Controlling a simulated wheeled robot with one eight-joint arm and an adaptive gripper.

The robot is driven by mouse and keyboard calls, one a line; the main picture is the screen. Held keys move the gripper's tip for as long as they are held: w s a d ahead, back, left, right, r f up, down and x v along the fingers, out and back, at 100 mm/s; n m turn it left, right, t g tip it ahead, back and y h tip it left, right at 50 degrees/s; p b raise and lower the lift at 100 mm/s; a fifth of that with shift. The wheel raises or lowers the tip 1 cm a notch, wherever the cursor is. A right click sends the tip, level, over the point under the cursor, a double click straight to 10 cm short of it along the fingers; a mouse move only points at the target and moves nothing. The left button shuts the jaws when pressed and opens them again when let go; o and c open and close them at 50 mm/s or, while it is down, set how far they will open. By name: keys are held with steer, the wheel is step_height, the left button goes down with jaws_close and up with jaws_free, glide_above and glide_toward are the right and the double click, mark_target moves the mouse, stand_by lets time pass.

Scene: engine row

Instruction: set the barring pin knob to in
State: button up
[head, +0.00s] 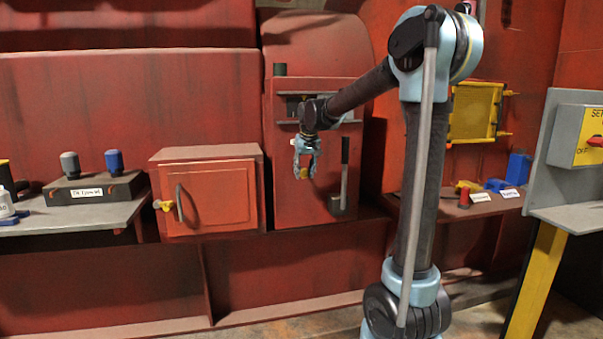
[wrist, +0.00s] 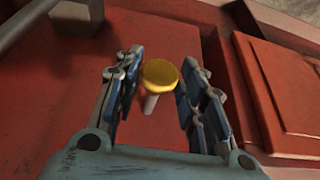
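The barring pin knob has a round yellow head (wrist: 160,74) on a pale shaft, and it stands out from a red panel in the wrist view. My gripper (wrist: 163,62) is open, with one finger on each side of the knob. Gaps show between the knob and both fingers. In the head view my gripper (head: 304,176) hangs in front of the tall red housing (head: 290,205), and the yellow knob (head: 304,172) shows between its fingers. No in or out marking can be read.
A black-handled lever (head: 344,172) stands close to the right of my gripper. A red box with a door (head: 210,195) is at the left. Further left, a dark block (head: 93,190) carries grey and blue knobs. A grey panel with a yellow switch plate (head: 588,137) is at far right.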

jaws_close()
steer(key=shift+w+a+r, duration=0.1)
steer(key=shift+w+a, duration=0.2)
steer(key=shift+w, duration=0.6)
steer(key=shift+w+a, duration=0.25)
steer(key=shift+w, duration=0.6)
steer(key=o, duration=0.7)
jaws_free()
steer(key=v, duration=1.1)
steer(key=shift+s+d+r, duration=0.1)
steer(key=shift+s+r, duration=0.1)
steer(key=shift+r, duration=0.15)
